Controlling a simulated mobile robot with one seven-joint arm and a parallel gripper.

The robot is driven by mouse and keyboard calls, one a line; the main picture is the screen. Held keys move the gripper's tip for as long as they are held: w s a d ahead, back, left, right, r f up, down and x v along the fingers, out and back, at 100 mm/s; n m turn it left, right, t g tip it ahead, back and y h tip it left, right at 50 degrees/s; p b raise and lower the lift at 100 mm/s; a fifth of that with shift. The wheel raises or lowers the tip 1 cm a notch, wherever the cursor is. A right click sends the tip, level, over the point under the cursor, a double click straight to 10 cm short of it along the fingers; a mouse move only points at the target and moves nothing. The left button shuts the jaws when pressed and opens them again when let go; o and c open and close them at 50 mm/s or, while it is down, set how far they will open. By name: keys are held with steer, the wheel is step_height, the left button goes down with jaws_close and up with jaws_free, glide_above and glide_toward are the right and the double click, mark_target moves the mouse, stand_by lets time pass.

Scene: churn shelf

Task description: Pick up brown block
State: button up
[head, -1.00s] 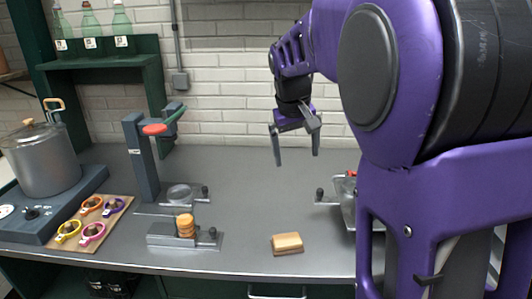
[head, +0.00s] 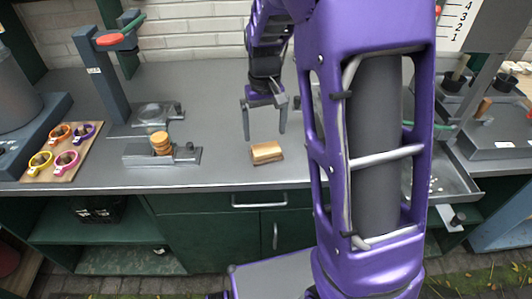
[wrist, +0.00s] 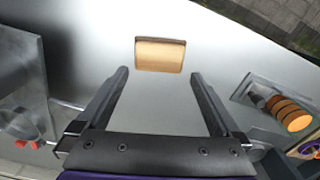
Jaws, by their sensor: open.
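The brown block (head: 267,152) lies flat on the grey counter near its front edge in the head view. It is a small tan, wood-like piece. In the wrist view the brown block (wrist: 160,54) sits beyond the fingertips, roughly midway between them. My gripper (head: 265,118) is open and empty, above the counter and a little behind the block, with its fingers pointing down. The open fingers also show in the wrist view (wrist: 158,75), apart from the block.
A metal fixture with a stack of orange-brown discs (head: 160,143) stands left of the block. A board with colored rings (head: 62,150) lies farther left. A metal tray (head: 448,178) is at the right. The counter around the block is clear.

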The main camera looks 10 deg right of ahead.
mark_target(266, 148)
steer(key=f, duration=0.4)
steer(key=shift+s+d+f+b, duration=0.1)
steer(key=shift+s+f+b, duration=0.1)
steer(key=shift+s+b, duration=0.15)
steer(key=shift+f, duration=0.5)
steer(key=c, duration=1)
step_height(266, 148, up, 10)
steer(key=p, duration=0.1)
steer(key=o, duration=0.8)
steer(key=shift+c, duration=0.2)
steer(key=c, duration=0.6)
